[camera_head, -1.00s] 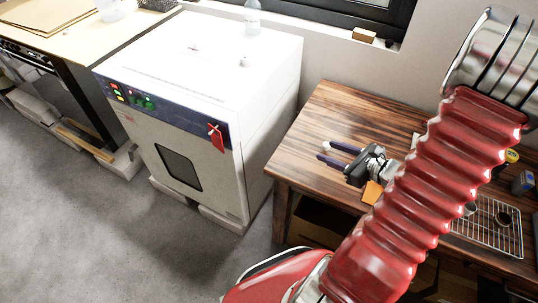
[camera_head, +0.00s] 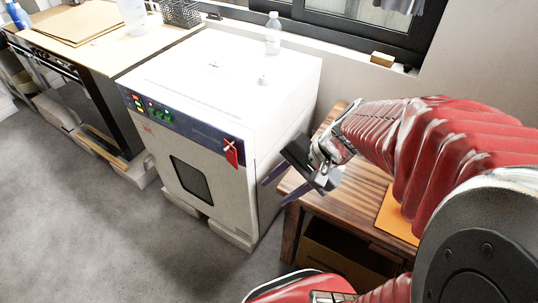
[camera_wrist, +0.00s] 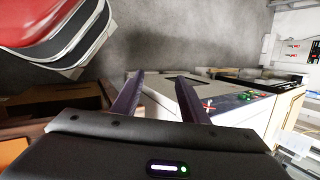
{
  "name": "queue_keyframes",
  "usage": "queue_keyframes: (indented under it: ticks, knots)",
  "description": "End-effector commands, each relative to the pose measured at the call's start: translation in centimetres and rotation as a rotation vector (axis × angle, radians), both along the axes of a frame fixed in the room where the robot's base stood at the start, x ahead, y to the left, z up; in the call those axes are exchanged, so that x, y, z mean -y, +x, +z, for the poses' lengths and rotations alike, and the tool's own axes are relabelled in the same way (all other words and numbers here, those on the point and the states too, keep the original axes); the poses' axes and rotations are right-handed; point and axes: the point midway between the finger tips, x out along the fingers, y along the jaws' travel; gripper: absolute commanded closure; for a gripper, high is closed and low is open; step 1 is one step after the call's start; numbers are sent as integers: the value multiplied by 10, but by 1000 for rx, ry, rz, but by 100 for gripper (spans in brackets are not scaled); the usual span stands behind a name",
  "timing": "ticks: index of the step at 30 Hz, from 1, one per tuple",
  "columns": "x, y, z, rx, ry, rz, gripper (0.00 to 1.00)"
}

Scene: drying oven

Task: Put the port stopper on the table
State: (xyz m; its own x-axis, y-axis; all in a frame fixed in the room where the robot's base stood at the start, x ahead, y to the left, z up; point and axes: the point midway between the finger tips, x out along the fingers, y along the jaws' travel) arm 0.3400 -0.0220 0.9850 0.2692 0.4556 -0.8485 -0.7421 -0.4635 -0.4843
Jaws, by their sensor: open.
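A small pale knob-like piece, which looks like the port stopper (camera_head: 263,79), stands upright on the top of the white drying oven (camera_head: 225,85). A second, flatter fitting (camera_head: 215,65) lies further back on the oven top. The brown wooden table (camera_head: 345,210) stands right of the oven, partly covered by my arm. My gripper (camera_head: 272,191) is open and empty by the oven's right side, near the table's left edge and lower than the oven top. In the wrist view both fingers (camera_wrist: 162,78) are apart, with the oven (camera_wrist: 245,112) beyond them. The stopper cannot be made out there.
A clear bottle (camera_head: 273,34) stands at the oven's back edge. An orange sheet (camera_head: 393,214) lies on the table, and a small box (camera_head: 381,59) sits on the window sill. Grey floor (camera_head: 90,230) is free in front.

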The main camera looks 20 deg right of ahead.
Motion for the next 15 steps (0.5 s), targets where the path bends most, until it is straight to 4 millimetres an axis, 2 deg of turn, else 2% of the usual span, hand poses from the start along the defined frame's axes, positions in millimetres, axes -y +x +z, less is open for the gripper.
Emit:
queue_keyframes:
  ticks: [6,15]
  knots:
    - [-16,-18,24,94,-234,262,60]
    - [-22,-34,63,259,-553,571,60]
